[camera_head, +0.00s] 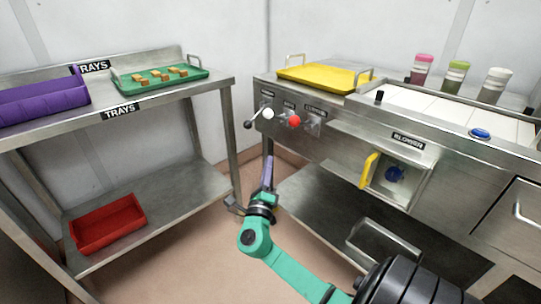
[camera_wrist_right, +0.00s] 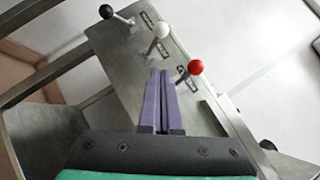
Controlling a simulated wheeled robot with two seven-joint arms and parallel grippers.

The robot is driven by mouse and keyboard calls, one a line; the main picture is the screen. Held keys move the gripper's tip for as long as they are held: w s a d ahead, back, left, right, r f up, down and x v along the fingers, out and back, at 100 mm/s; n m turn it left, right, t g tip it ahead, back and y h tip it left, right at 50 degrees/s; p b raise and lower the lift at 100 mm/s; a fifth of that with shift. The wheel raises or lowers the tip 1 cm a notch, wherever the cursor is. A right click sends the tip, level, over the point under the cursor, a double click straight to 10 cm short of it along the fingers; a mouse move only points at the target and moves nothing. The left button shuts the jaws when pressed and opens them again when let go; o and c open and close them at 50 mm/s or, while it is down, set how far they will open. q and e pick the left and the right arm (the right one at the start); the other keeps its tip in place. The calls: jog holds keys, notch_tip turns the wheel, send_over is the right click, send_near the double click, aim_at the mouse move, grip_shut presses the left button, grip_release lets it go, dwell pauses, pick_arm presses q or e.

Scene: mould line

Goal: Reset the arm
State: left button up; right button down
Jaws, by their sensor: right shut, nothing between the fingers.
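My right arm comes in from the bottom of the head view, and its right gripper (camera_head: 267,172) is in the gap between the tray table and the machine counter. In the right wrist view the purple fingers of the right gripper (camera_wrist_right: 160,80) are closed together with nothing between them. They point toward three levers on the counter's front panel: a black one (camera_wrist_right: 106,12), a white one (camera_wrist_right: 161,30) and a red one (camera_wrist_right: 195,67). The fingertips appear apart from the levers. My left gripper does not show.
The steel tray table (camera_head: 190,88) holds a green tray (camera_head: 130,86) with several small brown pieces and a purple tray (camera_head: 40,103). A red bin (camera_head: 107,224) lies on its lower shelf. The counter carries a yellow tray (camera_head: 325,78) and bottles. The blower's yellow handle (camera_head: 368,170) sticks out.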

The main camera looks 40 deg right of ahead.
jog(key=shift+f, duration=0.15)
dwell(0.3)
